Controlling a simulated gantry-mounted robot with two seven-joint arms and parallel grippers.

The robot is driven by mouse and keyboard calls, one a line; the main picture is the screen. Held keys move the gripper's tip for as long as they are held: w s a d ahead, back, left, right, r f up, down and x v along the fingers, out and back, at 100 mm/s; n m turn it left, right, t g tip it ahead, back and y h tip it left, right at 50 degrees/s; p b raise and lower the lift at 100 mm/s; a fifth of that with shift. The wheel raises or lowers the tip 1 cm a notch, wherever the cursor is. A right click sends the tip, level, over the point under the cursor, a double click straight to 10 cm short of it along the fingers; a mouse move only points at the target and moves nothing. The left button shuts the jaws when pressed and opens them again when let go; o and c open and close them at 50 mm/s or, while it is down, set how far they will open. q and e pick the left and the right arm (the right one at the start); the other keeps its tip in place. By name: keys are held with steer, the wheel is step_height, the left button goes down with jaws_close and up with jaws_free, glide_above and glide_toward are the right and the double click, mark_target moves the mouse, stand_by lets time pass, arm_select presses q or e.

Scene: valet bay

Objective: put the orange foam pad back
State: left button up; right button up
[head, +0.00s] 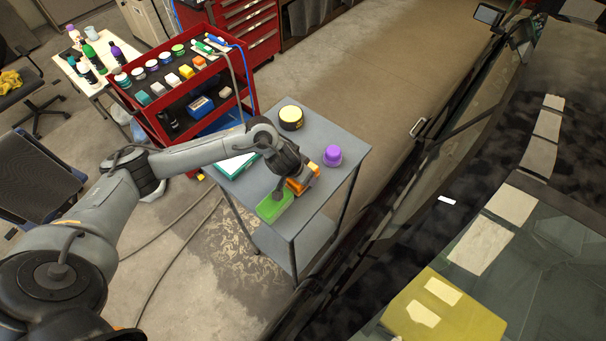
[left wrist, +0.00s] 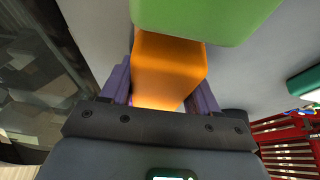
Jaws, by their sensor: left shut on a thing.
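The orange foam pad (head: 306,183) is at the small grey table, between the fingers of my left gripper (head: 298,187). In the left wrist view the orange pad (left wrist: 168,70) fills the space between the two dark fingers, which are shut on it. A green block (head: 275,206) is right beside the pad at the table's front edge, and it shows at the top of the left wrist view (left wrist: 205,18). I cannot tell whether the pad touches the table or the green block. My right gripper is not in view.
The grey table (head: 315,220) also bears a purple lidded pot (head: 333,155), a dark tin (head: 291,117) and a white, green-edged case (head: 238,164). A red cart (head: 165,125) with rows of jars and small blocks stands behind left. The car (head: 440,150) is to the right.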

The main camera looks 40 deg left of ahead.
arm_select(q)
steer(key=shift+f, duration=0.1)
steer(key=o, duration=1.4)
